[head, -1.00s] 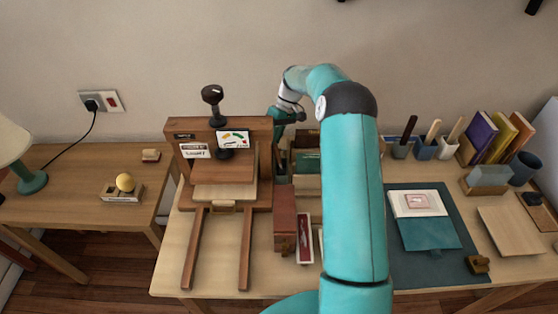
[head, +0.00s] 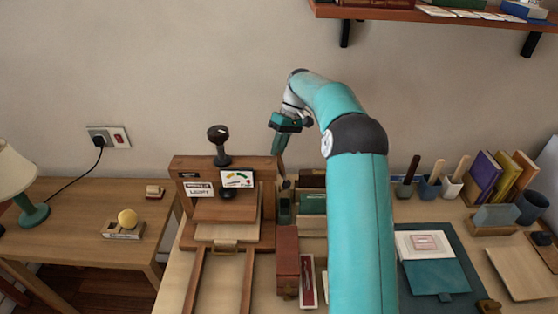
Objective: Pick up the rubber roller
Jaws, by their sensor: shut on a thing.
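My gripper (head: 281,160) points down behind the right side of the wooden press (head: 226,205), above a rack of upright books and boards. It is shut on a small, slim thing, seemingly the rubber roller (head: 285,183), whose small dark and tan part shows below the fingers. It is too small and too hidden to make out its shape. I cannot tell whether it is clear of the rack. A dark green piece (head: 284,211) stands in the rack just below.
The press has a black knob (head: 218,140) on top, left of my gripper. A red-brown box (head: 287,262) lies in front of the rack. Tool cups (head: 429,187) and books stand at right. A wall shelf (head: 440,14) hangs above. A side table (head: 85,230) stands at left.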

